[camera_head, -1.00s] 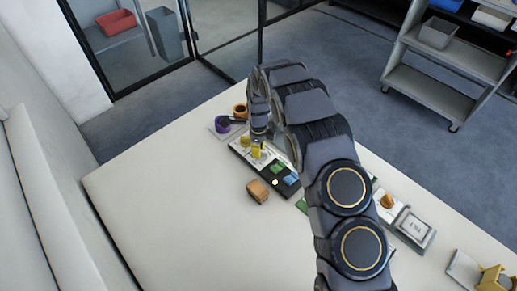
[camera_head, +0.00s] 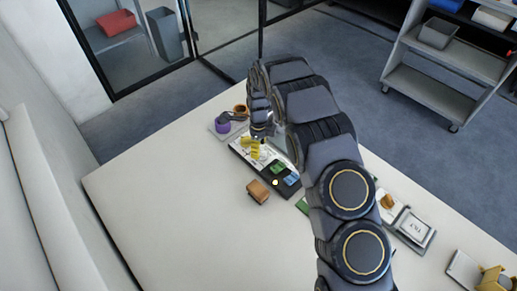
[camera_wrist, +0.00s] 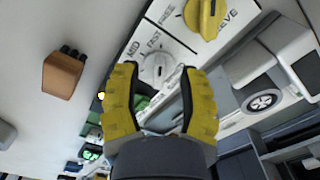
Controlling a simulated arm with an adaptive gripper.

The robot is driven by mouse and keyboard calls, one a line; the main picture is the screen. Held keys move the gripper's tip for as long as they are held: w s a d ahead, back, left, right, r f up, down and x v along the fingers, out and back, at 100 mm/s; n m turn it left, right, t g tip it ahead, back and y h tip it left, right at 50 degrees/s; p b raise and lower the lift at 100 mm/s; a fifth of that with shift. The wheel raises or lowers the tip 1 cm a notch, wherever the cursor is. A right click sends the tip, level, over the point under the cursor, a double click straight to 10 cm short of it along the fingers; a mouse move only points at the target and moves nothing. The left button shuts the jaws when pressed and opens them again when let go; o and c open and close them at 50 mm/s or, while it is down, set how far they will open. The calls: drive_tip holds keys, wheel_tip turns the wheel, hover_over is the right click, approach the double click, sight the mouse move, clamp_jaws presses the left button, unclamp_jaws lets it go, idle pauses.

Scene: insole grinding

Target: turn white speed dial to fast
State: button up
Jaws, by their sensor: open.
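In the head view my gripper (camera_head: 258,148) is over the control panel (camera_head: 239,150), and the dial is hidden there.
A large yellow knob (camera_wrist: 206,15) stands close to the dial on the same panel. A brown block (camera_head: 258,191) lies in front of the panel. The table's left part is clear.

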wheel_tip(320, 180, up, 10)
drive_tip(key=shift+r, duration=0.15)
idle(0.5)
drive_tip(key=s+d+r+n, duration=0.4)
drive_tip(key=s+r, duration=0.2)
drive_tip(key=s, duration=0.1)
drive_tip(key=s+d+r+n, duration=0.5)
drive_tip(key=s+r, duration=0.2)
drive_tip(key=s, duration=0.1)
drive_tip(key=s+d+r+n+g, duration=0.1)
drive_tip(key=s+n, duration=0.5)
drive_tip(key=s, duration=0.5)
drive_tip(key=s+d+r+n, duration=0.1)
drive_tip(key=s+n, duration=0.5)
drive_tip(key=s, duration=0.5)
drive_tip(key=shift+s+r+g, duration=0.15)
drive_tip(key=shift+r+g, duration=0.15)
drive_tip(key=shift+g, duration=0.1)
drive_tip(key=shift+d, duration=0.1)
